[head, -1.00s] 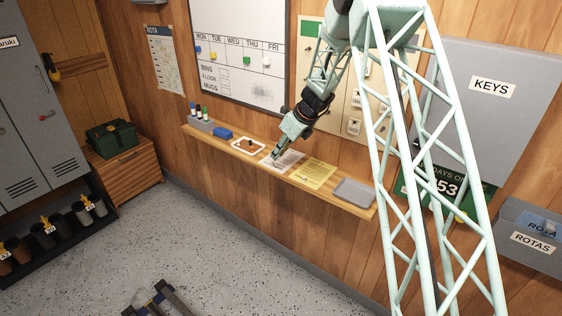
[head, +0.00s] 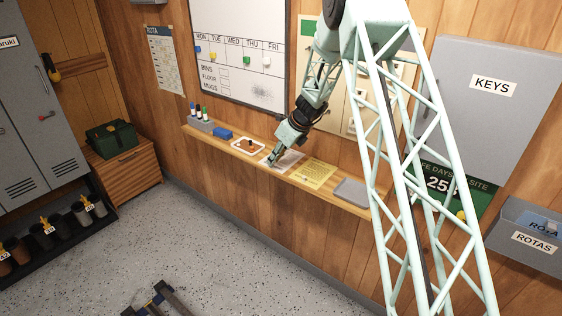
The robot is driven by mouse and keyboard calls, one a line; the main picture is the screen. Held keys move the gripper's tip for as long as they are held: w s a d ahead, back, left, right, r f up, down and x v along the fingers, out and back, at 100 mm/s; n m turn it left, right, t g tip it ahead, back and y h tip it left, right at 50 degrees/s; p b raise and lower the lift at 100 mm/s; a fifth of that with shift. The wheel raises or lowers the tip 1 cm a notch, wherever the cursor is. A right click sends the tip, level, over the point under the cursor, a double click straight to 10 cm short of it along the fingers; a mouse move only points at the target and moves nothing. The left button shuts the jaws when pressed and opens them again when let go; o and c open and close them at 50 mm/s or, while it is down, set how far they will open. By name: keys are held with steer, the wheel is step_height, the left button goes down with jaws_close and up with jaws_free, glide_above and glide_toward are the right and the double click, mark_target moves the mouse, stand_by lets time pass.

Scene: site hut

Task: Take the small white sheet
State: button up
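The small white sheet (head: 289,163) lies on the wooden shelf, between a white tray and a yellow sheet (head: 315,173). My gripper (head: 272,161) points down at the left part of the white sheet and covers some of it. Its fingertips are at or just above the sheet; I cannot tell whether they touch it. The fingers are too small in this view to tell whether they are open or shut.
The narrow shelf (head: 340,199) runs along the wall. On it are a marker holder (head: 203,124), a blue eraser (head: 223,132), the white tray (head: 262,146) with brown items, and a grey tray (head: 352,192) at the right. A whiteboard (head: 240,50) hangs above.

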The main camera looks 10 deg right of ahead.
steer(key=shift+x, duration=0.95)
steer(key=c, duration=0.5)
steer(key=shift+r, duration=0.1)
